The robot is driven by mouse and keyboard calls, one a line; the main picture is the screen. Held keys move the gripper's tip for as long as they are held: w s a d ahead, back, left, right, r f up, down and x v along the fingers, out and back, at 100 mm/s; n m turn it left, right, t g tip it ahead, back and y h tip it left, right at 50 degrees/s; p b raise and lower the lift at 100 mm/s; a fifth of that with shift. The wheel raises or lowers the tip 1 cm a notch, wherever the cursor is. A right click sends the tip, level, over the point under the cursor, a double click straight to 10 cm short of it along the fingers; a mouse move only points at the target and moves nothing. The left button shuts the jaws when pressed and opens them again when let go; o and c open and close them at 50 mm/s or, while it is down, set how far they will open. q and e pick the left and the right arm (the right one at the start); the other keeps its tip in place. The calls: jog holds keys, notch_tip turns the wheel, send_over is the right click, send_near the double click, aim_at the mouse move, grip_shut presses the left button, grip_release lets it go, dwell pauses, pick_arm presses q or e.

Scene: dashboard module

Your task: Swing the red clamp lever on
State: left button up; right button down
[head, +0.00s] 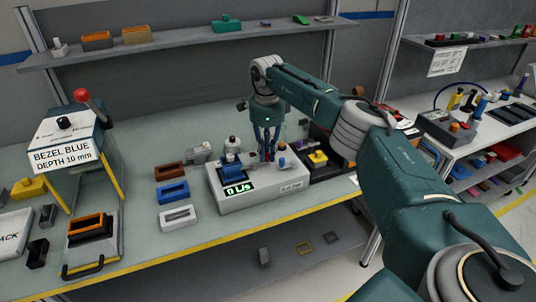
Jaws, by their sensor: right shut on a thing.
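The light grey test unit (290,190) sits on the workbench with a green display reading "0 L/s". A blue block (232,168) is on the unit's left part, and a small blue-topped knob (282,163) is on its right part. My right gripper (268,156) points down over the middle of the unit. It is shut on a thin red part that looks like the red clamp lever (269,150), mostly hidden between the fingers. Whether the lever is on or off cannot be told. My left gripper is not in view.
Red, blue and white bezels (172,192) lie left of the unit. A press with a red ball handle (82,95) stands at the left. A dark box with a yellow part (318,158) is close on the right. My right arm covers much of the right side.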

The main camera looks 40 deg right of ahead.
jog(key=shift+w+a+r+n, duration=0.1)
jog(key=shift+w+r+n, duration=0.15)
jog(key=shift+n, duration=0.25)
jog(key=c, duration=1.7)
grip_release()
jog(key=shift+f, duration=0.1)
notch_tip(320, 180, up, 12)
jog(key=shift+a+f, duration=0.1)
